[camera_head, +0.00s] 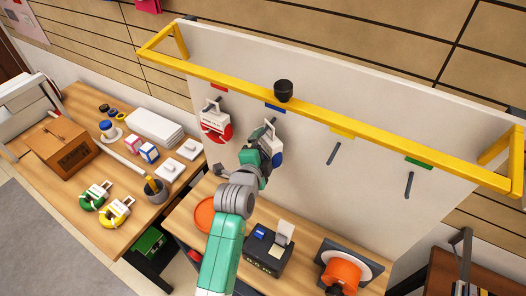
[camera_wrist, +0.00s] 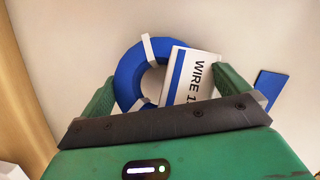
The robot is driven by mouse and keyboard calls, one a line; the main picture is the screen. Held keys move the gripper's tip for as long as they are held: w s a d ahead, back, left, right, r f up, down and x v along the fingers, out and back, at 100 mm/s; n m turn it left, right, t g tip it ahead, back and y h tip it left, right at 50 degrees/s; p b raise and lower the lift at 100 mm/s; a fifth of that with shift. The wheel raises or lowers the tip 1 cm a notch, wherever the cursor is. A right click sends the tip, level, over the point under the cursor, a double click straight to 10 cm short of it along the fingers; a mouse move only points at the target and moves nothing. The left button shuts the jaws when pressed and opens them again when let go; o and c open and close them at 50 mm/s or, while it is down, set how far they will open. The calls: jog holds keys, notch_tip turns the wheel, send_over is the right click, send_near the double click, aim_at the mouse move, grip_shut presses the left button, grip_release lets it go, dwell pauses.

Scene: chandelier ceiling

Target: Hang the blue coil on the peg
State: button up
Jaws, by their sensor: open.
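The blue coil (camera_head: 278,158) is at the white board, below the blue tab (camera_head: 275,108), mostly hidden by my gripper (camera_head: 266,152). In the wrist view the coil (camera_wrist: 128,77) is a blue ring with white ties and a white card (camera_wrist: 199,72) reading "WIRE". My gripper (camera_wrist: 167,82) is open, with one green finger on each side of the coil and card. A dark peg tip (camera_head: 272,121) shows just above the coil. The coil appears to be at this peg, but the contact is hidden.
A red coil (camera_head: 216,128) hangs on the peg to the left. Bare pegs (camera_head: 333,153) (camera_head: 409,184) stick out at right under yellow and green tabs. Green (camera_head: 94,195) and yellow (camera_head: 116,211) coils lie on the left table. A yellow bar (camera_head: 350,118) runs along the board's top.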

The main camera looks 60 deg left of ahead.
jog(key=v, duration=0.7)
jog(key=shift+s+d, duration=0.15)
jog(key=shift+d, duration=0.15)
jog(key=shift+r, duration=0.15)
